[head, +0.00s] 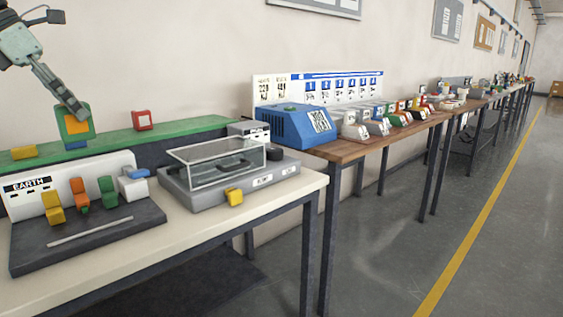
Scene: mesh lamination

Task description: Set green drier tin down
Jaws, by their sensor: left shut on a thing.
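The green drier tin (86,130), with a yellow-bordered orange square on its face, is at the left of the head view. My left gripper (72,108) comes down from the upper left and is shut on the tin's top. The tin looks upright and overlaps the green shelf (185,135) behind the bench. I cannot tell whether it touches the shelf. A small blue part shows just below it. My right gripper is out of view.
A red block (143,120) and another yellow block (24,152) sit on the green shelf, with bare shelf between.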

